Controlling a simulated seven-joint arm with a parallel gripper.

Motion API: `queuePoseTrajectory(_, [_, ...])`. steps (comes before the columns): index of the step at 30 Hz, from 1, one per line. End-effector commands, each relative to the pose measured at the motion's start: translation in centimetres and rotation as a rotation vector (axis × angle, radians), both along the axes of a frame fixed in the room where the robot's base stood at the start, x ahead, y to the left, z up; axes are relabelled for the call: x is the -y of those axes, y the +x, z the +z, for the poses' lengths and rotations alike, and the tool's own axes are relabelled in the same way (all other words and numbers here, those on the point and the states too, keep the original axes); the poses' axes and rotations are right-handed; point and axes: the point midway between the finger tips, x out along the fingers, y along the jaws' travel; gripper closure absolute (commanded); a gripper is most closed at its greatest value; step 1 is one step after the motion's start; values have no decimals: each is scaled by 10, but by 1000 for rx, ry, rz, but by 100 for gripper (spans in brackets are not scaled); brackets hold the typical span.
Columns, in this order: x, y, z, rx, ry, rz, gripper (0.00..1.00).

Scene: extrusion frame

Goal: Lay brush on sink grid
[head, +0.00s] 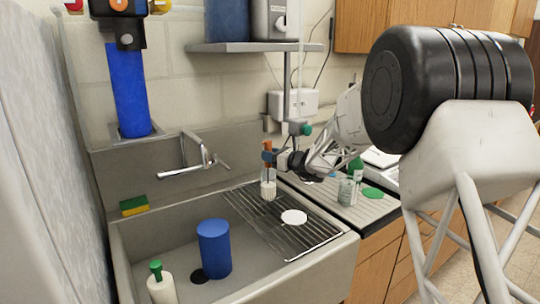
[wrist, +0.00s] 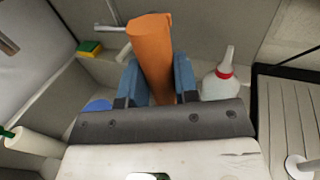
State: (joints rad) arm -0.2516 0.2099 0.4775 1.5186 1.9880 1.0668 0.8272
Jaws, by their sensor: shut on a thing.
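My gripper (head: 268,157) has blue fingers, closed around an orange handle (head: 267,145), which I take to be the brush. In the wrist view the orange piece (wrist: 153,50) stands up between the two blue fingers (wrist: 160,88). The sink grid (head: 315,236) is a dark wire rack across the right side of the sink, and my gripper is above its back part. Directly under the gripper in the head view is a whitish piece (head: 268,190); I cannot tell whether it belongs to the brush or is a separate bottle. The brush's lower end is not clear.
A white disc (head: 294,217) lies on the grid. A blue cylinder (head: 214,249) and a green-capped white bottle (head: 161,287) stand in the sink. A sponge (head: 134,205) sits on the left ledge. A white red-collared bottle (wrist: 221,82) is right of the gripper. The faucet (head: 198,158) is behind.

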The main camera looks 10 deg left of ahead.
Motion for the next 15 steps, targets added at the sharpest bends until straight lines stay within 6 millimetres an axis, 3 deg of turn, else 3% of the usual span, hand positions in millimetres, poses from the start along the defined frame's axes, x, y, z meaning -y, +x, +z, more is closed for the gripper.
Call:
queuePoseTrajectory(6, [0,0,-3,0,0,0,95])
queuePoseTrajectory(7, [0,0,-3,0,0,0,67])
queuePoseTrajectory(11, [0,0,-3,0,0,0,47])
queuePoseTrajectory(15, [0,0,-3,0,0,0,46])
